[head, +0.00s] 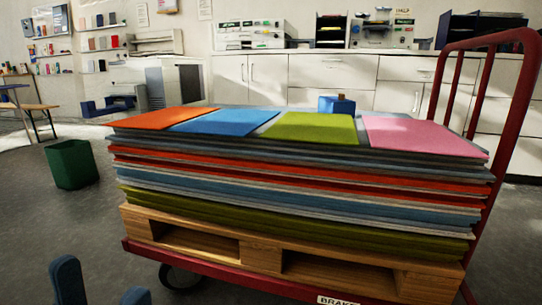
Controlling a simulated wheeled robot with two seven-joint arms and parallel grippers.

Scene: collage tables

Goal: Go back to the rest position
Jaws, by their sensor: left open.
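My left gripper (101,287) shows at the bottom left of the head view as two blue-grey fingertips standing apart. It is open, with only grey floor visible between the tips. It is in front of and to the left of a red cart (225,279), apart from it as seen here. The rest of my left arm is out of the picture. My right gripper is not in view.
The cart carries a wooden pallet (261,248) with a tall stack of coloured sheets (300,185). Its red handle (525,90) rises at the right. A green bin (71,164) stands on the floor at left. White cabinets (310,72) line the back wall.

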